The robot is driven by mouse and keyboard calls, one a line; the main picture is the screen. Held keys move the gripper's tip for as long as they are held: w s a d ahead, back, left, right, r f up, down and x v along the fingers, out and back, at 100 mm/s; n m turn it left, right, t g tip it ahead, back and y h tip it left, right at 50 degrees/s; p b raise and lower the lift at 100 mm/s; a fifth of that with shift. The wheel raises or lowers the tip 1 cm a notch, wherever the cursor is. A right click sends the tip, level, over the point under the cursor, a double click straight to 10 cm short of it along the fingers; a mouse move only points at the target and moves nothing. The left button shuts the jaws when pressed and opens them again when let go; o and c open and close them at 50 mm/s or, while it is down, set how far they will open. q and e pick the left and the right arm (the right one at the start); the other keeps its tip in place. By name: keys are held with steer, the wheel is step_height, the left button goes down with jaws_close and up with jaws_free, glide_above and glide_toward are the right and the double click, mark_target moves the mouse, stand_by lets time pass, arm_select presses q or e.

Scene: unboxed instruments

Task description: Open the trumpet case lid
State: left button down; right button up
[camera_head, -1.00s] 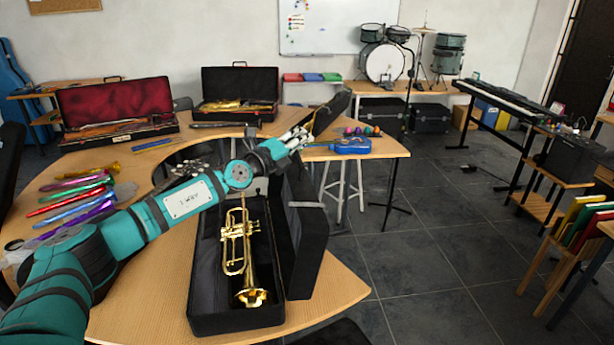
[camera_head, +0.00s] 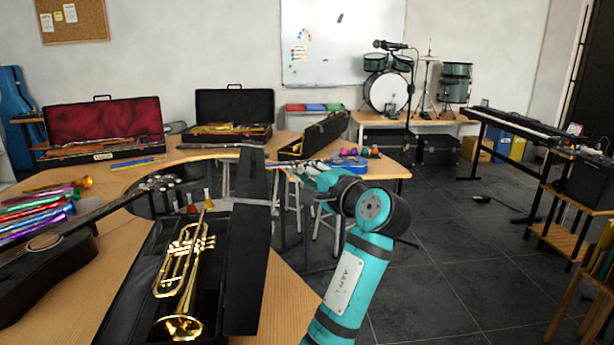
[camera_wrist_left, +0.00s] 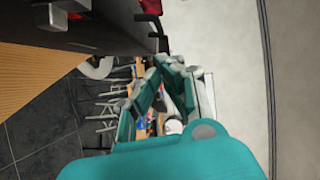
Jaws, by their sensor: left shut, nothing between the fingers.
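The black trumpet case (camera_head: 125,290) lies on the curved wooden table with a gold trumpet (camera_head: 183,265) inside. Its lid (camera_head: 250,250) stands raised, close to upright, along the right side of the case, and the trumpet is exposed. My left gripper (camera_head: 298,167) is beyond the lid's upper right edge, shut and empty. I cannot tell whether it touches the lid. In the left wrist view the teal fingers (camera_wrist_left: 168,68) come together with nothing between them. My right gripper is not in view.
A dark guitar (camera_head: 45,255) and colored tubes (camera_head: 40,212) lie left of the case. Open cases with a red lining (camera_head: 105,122) and a black lining (camera_head: 235,105) stand behind. Another open case (camera_head: 315,135) is at the back.

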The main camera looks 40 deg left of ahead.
mark_target(248, 179)
arm_select(q)
steer(key=w+a+p, duration=0.1)
steer(key=a, duration=0.9)
steer(key=shift+w+a+f, duration=0.15)
steer(key=shift+f, duration=0.3)
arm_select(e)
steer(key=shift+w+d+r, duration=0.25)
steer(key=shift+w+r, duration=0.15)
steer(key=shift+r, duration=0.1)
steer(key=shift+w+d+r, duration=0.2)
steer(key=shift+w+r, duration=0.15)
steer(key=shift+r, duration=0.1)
